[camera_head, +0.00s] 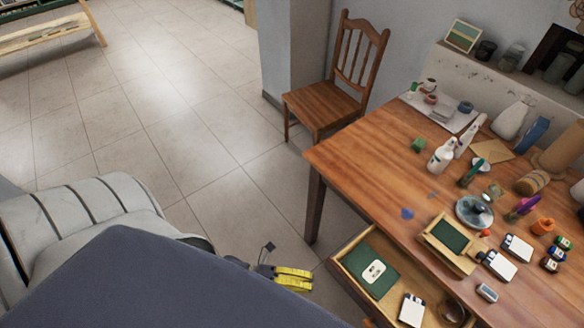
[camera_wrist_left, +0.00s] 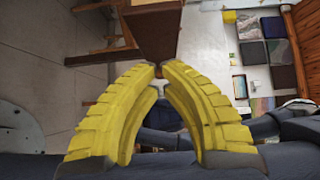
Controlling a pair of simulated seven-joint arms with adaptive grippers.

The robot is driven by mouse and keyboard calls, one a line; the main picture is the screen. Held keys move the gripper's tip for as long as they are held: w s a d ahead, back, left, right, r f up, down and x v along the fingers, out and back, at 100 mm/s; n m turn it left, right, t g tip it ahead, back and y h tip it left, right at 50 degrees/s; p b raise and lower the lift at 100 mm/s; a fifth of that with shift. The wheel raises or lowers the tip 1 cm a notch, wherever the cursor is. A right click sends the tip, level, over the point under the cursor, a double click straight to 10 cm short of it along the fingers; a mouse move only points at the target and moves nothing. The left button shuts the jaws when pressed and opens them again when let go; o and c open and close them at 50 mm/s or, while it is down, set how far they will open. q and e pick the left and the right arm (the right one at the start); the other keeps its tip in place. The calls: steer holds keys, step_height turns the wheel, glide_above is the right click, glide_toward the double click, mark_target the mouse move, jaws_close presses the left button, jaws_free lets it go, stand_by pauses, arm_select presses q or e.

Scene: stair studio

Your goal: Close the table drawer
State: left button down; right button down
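The wooden table (camera_head: 366,158) stands at the right of the head view. Its drawer (camera_head: 345,250) is pulled out at the near left side, towards the bottom edge. A green book (camera_head: 364,265), a white-faced box (camera_head: 411,310) and a dark round item (camera_head: 452,311) lie in it. My left gripper (camera_head: 311,280) has yellow fingers and is just left of the drawer, apart from it in the picture; the depth between them is unclear. In the left wrist view its fingertips (camera_wrist_left: 159,70) come together with nothing seen between them. My right gripper is not in view.
A wooden chair (camera_head: 325,104) stands behind the table. Bottles, a disc-shaped dish (camera_head: 474,211), an open wooden box (camera_head: 428,238) and small jars crowd the tabletop. A table leg (camera_head: 315,205) stands beyond my left gripper.

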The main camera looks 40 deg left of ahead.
arm_select(q)
steer(key=shift+w+d, duration=0.35)
steer(key=shift+w, duration=0.4)
steer(key=shift+w+d, duration=0.3)
steer(key=shift+w, duration=0.4)
steer(key=shift+w+d, duration=0.35)
steer(key=shift+w, duration=0.4)
steer(key=shift+w, duration=0.1)
